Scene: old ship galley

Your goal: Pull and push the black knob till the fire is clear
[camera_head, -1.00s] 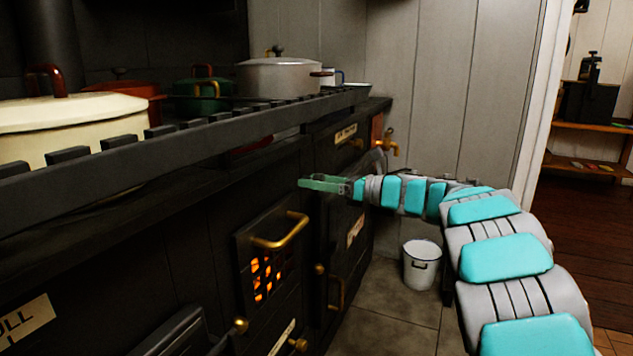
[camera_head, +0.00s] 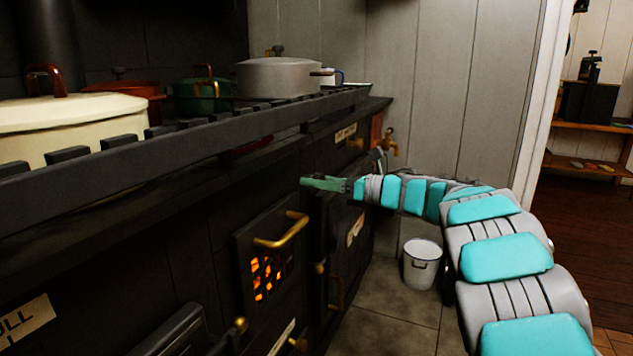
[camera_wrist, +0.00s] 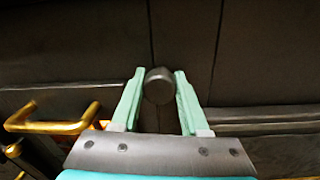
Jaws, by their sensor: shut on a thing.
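The black knob (camera_wrist: 159,86) is a dark round knob on the dark stove front, between my two pale green fingertips in the wrist view. My gripper (camera_wrist: 160,84) is shut on it, one finger on each side. In the head view my gripper (camera_head: 308,182) reaches in from the right against the stove front, above and right of the fire door (camera_head: 245,262); the knob cannot be made out there. The fire (camera_head: 262,280) glows orange through small openings in that door, which has a brass handle (camera_head: 282,236).
Several pots, such as a cream one (camera_head: 70,122) and a grey one (camera_head: 275,78), stand on the stove top behind a black rail (camera_head: 185,134). A white bucket (camera_head: 422,266) stands on the floor beyond. A brass tap (camera_head: 391,147) sticks out at the stove's far end.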

